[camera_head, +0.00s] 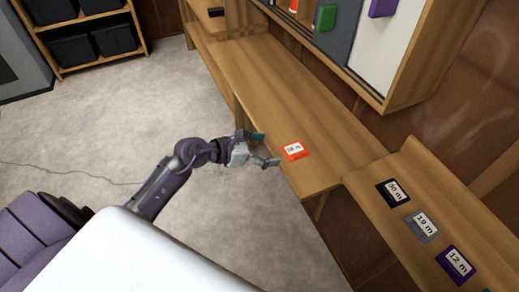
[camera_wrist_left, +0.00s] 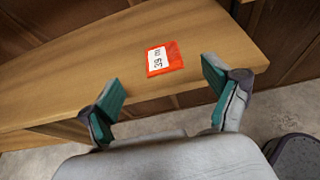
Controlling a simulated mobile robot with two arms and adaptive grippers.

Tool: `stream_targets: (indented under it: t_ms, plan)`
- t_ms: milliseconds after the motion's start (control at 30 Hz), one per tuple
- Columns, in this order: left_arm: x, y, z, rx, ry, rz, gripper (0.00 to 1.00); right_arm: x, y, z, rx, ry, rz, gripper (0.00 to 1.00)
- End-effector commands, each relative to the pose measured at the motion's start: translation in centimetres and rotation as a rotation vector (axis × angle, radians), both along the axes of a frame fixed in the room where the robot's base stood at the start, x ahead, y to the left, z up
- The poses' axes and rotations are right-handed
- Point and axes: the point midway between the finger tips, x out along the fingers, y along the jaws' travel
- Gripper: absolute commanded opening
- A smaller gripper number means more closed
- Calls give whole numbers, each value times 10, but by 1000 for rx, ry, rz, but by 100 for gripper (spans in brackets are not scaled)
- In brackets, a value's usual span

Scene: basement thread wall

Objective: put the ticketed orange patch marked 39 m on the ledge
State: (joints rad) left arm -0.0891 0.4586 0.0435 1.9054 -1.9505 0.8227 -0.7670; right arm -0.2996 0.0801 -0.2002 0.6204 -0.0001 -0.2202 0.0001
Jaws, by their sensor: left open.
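The orange patch (camera_head: 295,151) carries a white ticket and lies flat on a long wooden surface (camera_head: 290,95), near its front end. In the left wrist view the ticket on the patch (camera_wrist_left: 164,59) reads 39 m. My left gripper (camera_head: 262,148) is open and empty, just left of the patch at the edge of the wood. In the left wrist view its two green-padded fingers (camera_wrist_left: 162,78) are spread wide, with the patch beyond and between them, not touched. My right gripper is not in view.
A wooden shelf (camera_head: 425,185) at the right holds a black 30 m patch (camera_head: 393,193), a grey 19 m patch (camera_head: 423,226) and a purple 12 m patch (camera_head: 457,264). A wall cabinet (camera_head: 398,92) stands above the long surface. Open floor lies left.

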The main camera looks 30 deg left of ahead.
Motion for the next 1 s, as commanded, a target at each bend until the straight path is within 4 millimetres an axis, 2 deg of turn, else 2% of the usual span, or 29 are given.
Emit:
stream_targets:
  t_ms: [200, 467, 567, 633, 667, 767, 867, 900, 967, 1000]
  plan:
    - [-18, 14, 8, 1, 1, 1, 89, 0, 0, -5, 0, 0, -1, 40]
    - [-20, 16, 11, -2, 0, 1, 89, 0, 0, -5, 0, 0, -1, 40]
    - [-19, 15, 4, -49, 23, 17, 89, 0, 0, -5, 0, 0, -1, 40]
    - [-17, 14, -12, -171, 81, 61, 89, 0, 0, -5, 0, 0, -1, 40]
    - [-17, 13, -23, -249, 119, 92, 89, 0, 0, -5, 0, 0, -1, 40]
    - [-15, 19, -75, -613, 299, 276, 89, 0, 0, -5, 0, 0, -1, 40]
    - [-26, 35, -158, -1044, 527, 587, 89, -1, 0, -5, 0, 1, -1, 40]
    - [-38, 42, -196, -1202, 615, 736, 89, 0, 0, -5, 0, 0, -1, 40]
    - [-63, 51, -252, -1398, 725, 958, 89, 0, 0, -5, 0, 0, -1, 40]
    - [-83, 55, -286, -1506, 784, 1103, 89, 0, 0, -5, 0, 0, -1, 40]
